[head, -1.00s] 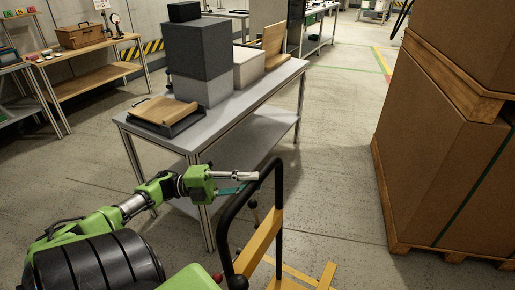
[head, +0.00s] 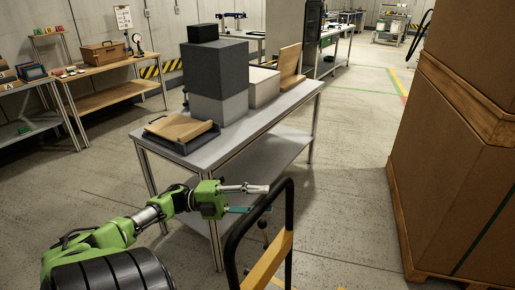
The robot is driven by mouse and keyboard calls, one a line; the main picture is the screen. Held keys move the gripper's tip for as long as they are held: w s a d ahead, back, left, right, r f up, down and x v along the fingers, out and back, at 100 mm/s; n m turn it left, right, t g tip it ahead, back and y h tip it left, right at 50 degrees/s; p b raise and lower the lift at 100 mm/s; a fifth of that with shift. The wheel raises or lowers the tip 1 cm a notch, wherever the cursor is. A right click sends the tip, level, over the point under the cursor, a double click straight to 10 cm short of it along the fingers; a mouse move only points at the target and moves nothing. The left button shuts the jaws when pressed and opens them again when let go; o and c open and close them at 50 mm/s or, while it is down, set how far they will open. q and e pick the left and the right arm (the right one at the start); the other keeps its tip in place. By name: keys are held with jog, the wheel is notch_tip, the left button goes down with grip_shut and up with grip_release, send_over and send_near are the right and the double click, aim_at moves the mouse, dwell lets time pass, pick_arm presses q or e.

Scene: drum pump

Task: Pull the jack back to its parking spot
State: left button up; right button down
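The jack shows as its black loop handle (head: 288,198) with a yellow panel (head: 268,262) at the lower middle of the head view; the rest of the jack is cut off by the bottom edge. My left gripper (head: 257,200) is at the upper left side of the handle loop. Its two fingers are apart, and the upper fingertip overlaps the black tube. I cannot tell whether they clamp the tube. My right gripper is not in view.
A grey table (head: 258,128) with stacked boxes (head: 218,75) and a tray (head: 180,133) stands close behind my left gripper. A tall pallet of cartons (head: 445,180) stands on the right. Bare floor (head: 345,170) lies between them.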

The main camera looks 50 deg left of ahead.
pick_arm(q)
jog(key=v, duration=1.2)
